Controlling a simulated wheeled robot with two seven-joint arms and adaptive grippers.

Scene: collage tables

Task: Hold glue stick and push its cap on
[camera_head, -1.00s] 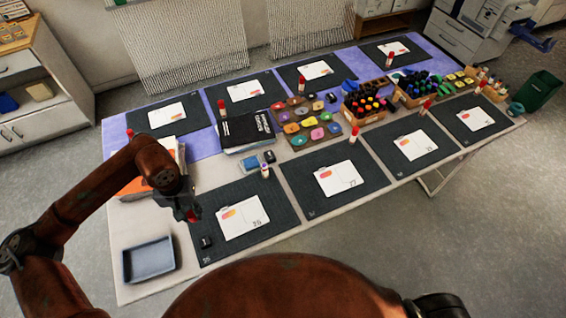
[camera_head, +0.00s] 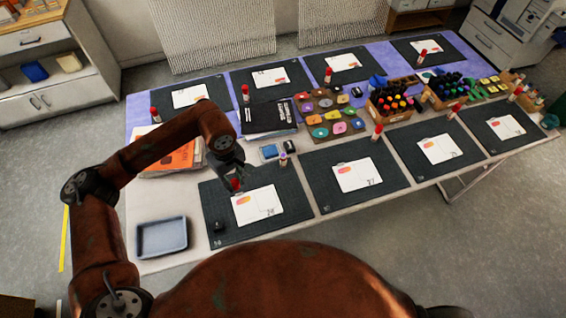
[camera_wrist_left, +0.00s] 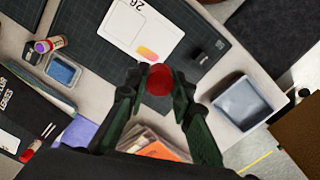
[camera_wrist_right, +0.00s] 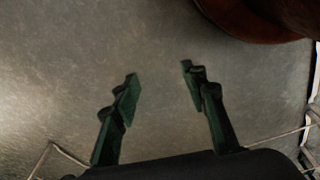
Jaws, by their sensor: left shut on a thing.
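My left gripper (camera_head: 236,184) is shut on a small red cap (camera_wrist_left: 159,80), seen end-on between the fingertips in the left wrist view. It holds the cap over the near-left dark mat (camera_head: 215,195), beside the card marked 26 (camera_head: 262,207). A glue stick with a purple top and no red cap (camera_head: 283,160) stands at the mat's far edge, apart from the gripper; it also shows in the left wrist view (camera_wrist_left: 50,44). My right gripper (camera_wrist_right: 160,88) is open and empty above bare floor in the right wrist view; it is hidden from the head view.
A blue ink pad (camera_head: 269,151) and black notebooks (camera_head: 265,118) lie near the glue stick. A small black block (camera_head: 219,226) sits on the mat. A grey-blue tray (camera_head: 162,237) lies at the left corner. Red-capped glue sticks (camera_head: 377,132) stand by other mats.

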